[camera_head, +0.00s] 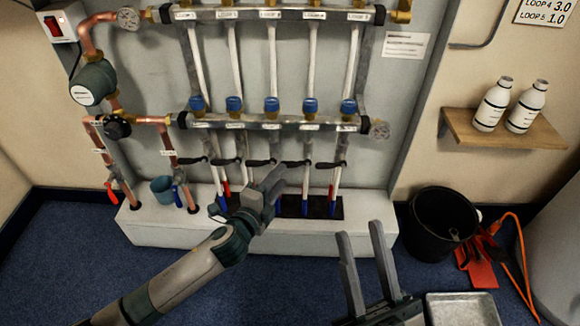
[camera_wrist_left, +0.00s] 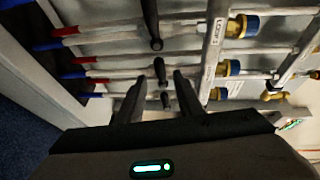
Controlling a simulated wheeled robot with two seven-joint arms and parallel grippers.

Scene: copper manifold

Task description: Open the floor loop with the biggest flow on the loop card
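The copper manifold's lower bar (camera_head: 250,124) has several blue-capped valves. Below it, a row of black lever handles (camera_head: 297,163) sits on the white loop pipes. The loop card (camera_head: 545,12) at the top right is cut off; its visible lines read Loop 4 3.0 and Loop 5 1.0. My left gripper (camera_head: 272,182) is just below the middle lever. In the left wrist view the left gripper (camera_wrist_left: 160,92) is open, with black levers (camera_wrist_left: 160,70) ahead of and between its fingers; contact cannot be told. My right gripper (camera_head: 362,232) is open and empty, low in front of the plinth.
A wooden shelf (camera_head: 515,138) with two white bottles is at the right. A black bucket (camera_head: 441,222), a red tool (camera_head: 478,262) and a grey tray (camera_head: 462,308) are on the floor. A teal cup (camera_head: 162,189) and red-handled valve (camera_head: 113,194) are at the left.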

